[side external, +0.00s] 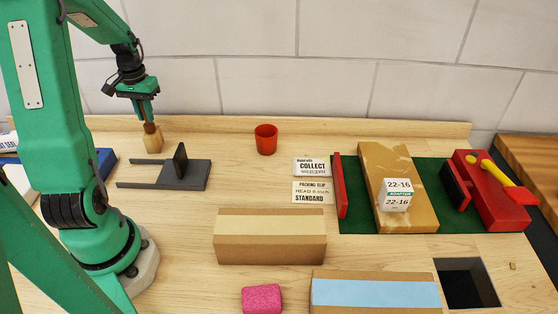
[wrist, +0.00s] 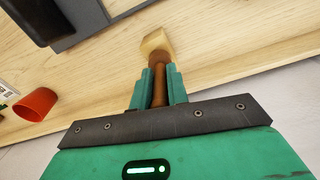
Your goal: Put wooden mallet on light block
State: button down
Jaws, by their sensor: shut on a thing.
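The wooden mallet has a pale head (side external: 154,141) and a brown handle; in the wrist view the head (wrist: 155,42) lies just beyond my fingertips. My gripper (side external: 148,122) is at the back left of the bench, shut on the brown handle (wrist: 159,88), with the head pointing down. I cannot tell whether the head touches the bench. A long block with a pale cream top (side external: 270,222) and tan front lies at the middle front, its top bare, well to the right of my gripper.
A dark grey bracket (side external: 185,175) lies just in front of the mallet. A red cup (side external: 266,139) stands at the back. Two printed cards (side external: 311,192) lie behind the pale block. A blue-topped block (side external: 375,293) and pink sponge (side external: 261,298) are in front. A green mat (side external: 350,224) is right.

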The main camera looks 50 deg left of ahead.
jog(key=shift+f, duration=0.1)
jog(key=c, duration=1.4)
grip_release()
jog(key=shift+o, duration=0.2)
notch_tip(320, 180, up, 12)
jog(key=shift+r, duration=0.15)
jog(key=w+d+r+m+t+y, duration=0.1)
jog(key=d+r+m+t, duration=0.15)
jog(key=d, duration=0.95)
jog(key=w+d+r+m+t, duration=0.1)
jog(key=d+r+m, duration=0.15)
jog(key=d, duration=0.95)
jog(key=s+d+f+m+t+h, duration=0.1)
jog(key=s+d+f+m+t, duration=0.1)
jog(key=s+d, duration=0.2)
jog(key=d, duration=0.3)
jog(key=shift+d+f, duration=0.25)
jog(key=shift+d, duration=0.1)
